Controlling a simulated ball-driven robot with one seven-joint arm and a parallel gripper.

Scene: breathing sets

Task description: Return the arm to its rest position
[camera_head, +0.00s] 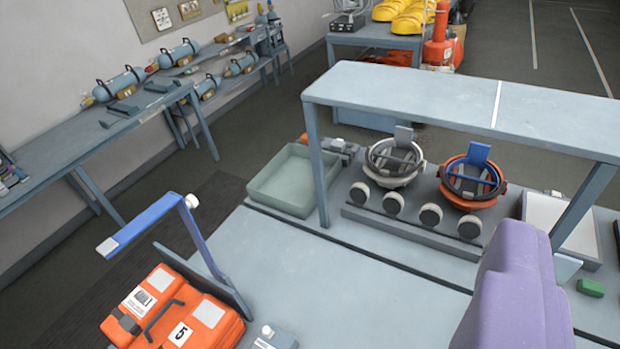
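My gripper's fingers do not show in this view, so I cannot see whether they hold anything. A large purple rounded shape at the lower right edge, close to the camera, looks like part of my own arm. Below the view is a blue-grey bench (300,275). An orange case (175,312) with a label, a number 5 and a dark handle lies at the lower left.
A raised grey shelf (450,105) spans the bench at right. Under it sit a white-grey helmet-like unit (397,180) and an orange one (472,192). A pale green tray (295,178) stands left of them. Side benches (95,135) hold blue cylinders. The bench's middle is clear.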

